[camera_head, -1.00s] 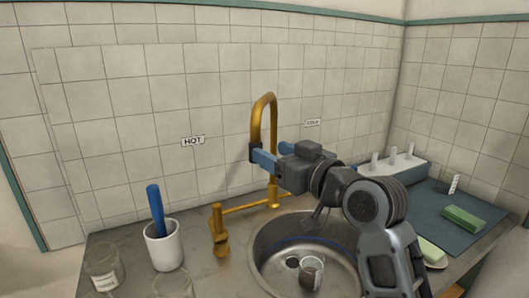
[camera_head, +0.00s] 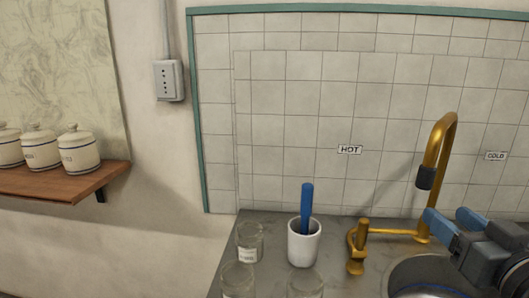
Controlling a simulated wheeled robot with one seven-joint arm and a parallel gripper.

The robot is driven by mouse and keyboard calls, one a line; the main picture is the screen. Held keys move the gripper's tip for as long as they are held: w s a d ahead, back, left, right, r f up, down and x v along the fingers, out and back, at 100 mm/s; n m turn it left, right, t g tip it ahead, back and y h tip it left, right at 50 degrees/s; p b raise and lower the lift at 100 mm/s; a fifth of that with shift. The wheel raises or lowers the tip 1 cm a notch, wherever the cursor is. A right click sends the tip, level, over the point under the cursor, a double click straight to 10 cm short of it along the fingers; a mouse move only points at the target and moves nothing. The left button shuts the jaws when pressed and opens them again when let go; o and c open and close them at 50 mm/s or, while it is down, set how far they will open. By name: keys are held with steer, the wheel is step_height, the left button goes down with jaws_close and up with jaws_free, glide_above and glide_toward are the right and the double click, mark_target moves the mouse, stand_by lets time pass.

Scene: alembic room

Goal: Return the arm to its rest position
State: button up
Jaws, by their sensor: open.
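My gripper (camera_head: 450,222) is at the lower right of the head view. Its two blue fingers are apart and nothing shows between them. It is in front of the brass tap (camera_head: 436,165), above the sink (camera_head: 405,275). I cannot tell whether a finger touches the tap. The rest of my arm is cut off by the right edge of the view.
A white cup (camera_head: 304,246) holding a blue-handled tool (camera_head: 307,205) stands left of the tap. Several glass jars (camera_head: 250,242) stand on the counter around it. A wooden shelf (camera_head: 75,186) with lidded canisters (camera_head: 78,153) is at far left.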

steer(key=s+a+f+g, duration=0.1)
steer(key=s+a+f, duration=0.3)
steer(key=s+f, duration=0.35)
steer(key=s+a+f+g, duration=0.1)
steer(key=s+a+f, duration=0.2)
steer(key=s+f, duration=0.5)
steer(key=s+a, duration=0.2)
steer(key=s, duration=0.8)
steer(key=s+a+n+y, duration=0.1)
steer(key=s+a, duration=0.1)
steer(key=s, duration=0.8)
steer(key=shift+a+g, duration=0.4)
